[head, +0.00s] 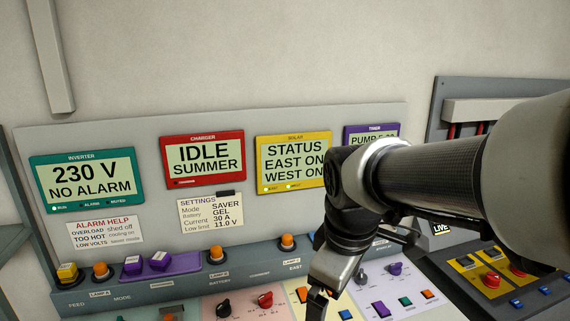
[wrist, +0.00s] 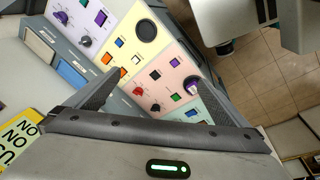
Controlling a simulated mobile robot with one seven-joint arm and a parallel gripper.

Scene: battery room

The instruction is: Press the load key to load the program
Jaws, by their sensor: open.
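No key with a readable "load" label shows in either view, so I cannot tell which one is the load key. The sloping key panel shows in the wrist view with a lavender section (wrist: 70,32), a yellow section (wrist: 118,30) and a pink section (wrist: 150,92), each with small coloured keys and knobs. My gripper (wrist: 155,80) is open and empty, its two fingers spread over the panel. In the head view my gripper (head: 322,298) hangs in front of the yellow section, partly cut off by the bottom edge. Contact with any key cannot be told.
Behind stand the inverter display (head: 87,180), charger display (head: 203,160) reading IDLE SUMMER, and solar display (head: 293,162). My arm covers part of the timer display (head: 371,134). Another key box (head: 490,270) stands right.

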